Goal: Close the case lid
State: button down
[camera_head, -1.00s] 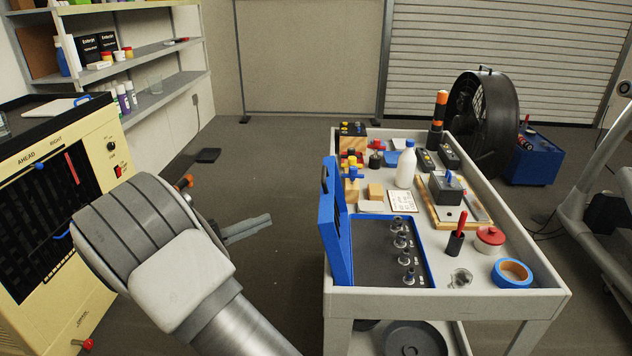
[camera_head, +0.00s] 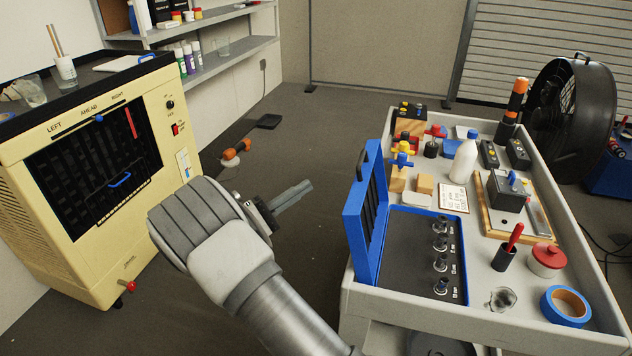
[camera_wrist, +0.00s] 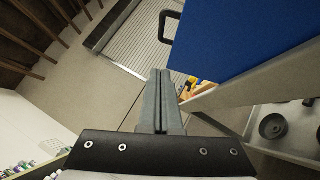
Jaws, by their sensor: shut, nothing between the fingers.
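A blue case (camera_head: 413,270) lies open on the near left part of a grey cart. The case's dark inside holds several small metal pieces in a row. My gripper (camera_head: 304,187) is to the left of the lid, apart from it, over the floor. In the wrist view my gripper (camera_wrist: 162,75) has its fingers together and empty. The outer face of the lid (camera_wrist: 235,35) fills the upper right there, with its handle at the lid's edge.
The cart (camera_head: 480,322) also carries a white bottle (camera_head: 465,157), a red-lidded pot (camera_head: 546,260), blue tape (camera_head: 565,305) and a red-handled tool in a dark holder. A cream machine (camera_head: 95,180) stands at left. Floor between machine and cart is mostly clear.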

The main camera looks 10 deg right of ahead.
jog(key=w+d+r, duration=0.2)
jog(key=d+r, duration=0.2)
jog(key=d, duration=0.6)
jog(key=shift+d+r, duration=0.2)
